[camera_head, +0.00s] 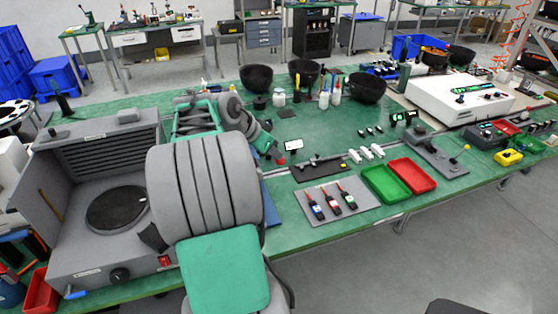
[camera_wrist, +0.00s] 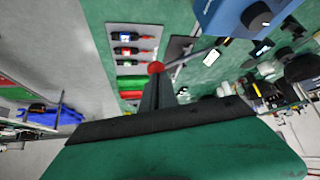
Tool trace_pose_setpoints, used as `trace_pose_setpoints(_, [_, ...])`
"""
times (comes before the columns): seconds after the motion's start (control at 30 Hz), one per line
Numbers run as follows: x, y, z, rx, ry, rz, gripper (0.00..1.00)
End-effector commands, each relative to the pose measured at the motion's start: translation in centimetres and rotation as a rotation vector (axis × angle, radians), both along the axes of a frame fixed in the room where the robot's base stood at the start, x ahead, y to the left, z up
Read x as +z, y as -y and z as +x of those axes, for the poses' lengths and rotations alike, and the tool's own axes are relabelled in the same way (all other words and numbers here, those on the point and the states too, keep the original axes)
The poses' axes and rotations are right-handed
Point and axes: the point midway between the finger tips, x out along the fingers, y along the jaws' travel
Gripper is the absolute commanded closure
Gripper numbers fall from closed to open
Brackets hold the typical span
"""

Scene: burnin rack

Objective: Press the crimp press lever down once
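The crimp press is mostly hidden behind my arm in the head view. A blue part, likely its body, shows at the top right of the wrist view (camera_wrist: 235,15). The lever's red knob (camera_head: 281,161) shows just beyond my arm's end, and in the wrist view (camera_wrist: 155,68) with a grey rod running right from it. My gripper (camera_wrist: 158,82) has its dark fingers close together and looks shut. Its tips are right at the red knob; I cannot tell whether they touch it. Nothing shows held between the fingers.
On the green bench (camera_head: 330,125), a grey mat (camera_head: 325,213) with several red-tipped tools, a green tray (camera_head: 385,184) and a red tray (camera_head: 412,176) lie to the right. A grey hotplate oven (camera_head: 100,240) stands left. Black bowls (camera_head: 304,68) stand behind.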

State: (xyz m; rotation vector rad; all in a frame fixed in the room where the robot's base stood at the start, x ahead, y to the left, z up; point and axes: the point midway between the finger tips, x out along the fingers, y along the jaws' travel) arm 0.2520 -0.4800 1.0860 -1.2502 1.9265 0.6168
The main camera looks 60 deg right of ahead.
Motion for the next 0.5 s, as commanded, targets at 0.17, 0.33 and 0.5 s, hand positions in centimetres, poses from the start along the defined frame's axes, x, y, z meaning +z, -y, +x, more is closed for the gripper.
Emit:
trace_pose_setpoints(0.17, [-0.1, 0.1, -0.1, -0.002, -0.003, 0.000, 1.00])
trace_pose_setpoints(0.33, [-0.6, 0.0, 0.0, 0.000, -0.003, 0.001, 1.00])
trace_pose_setpoints(0.5, [-2.8, 0.0, 0.0, 0.001, -0.003, 0.001, 1.00])
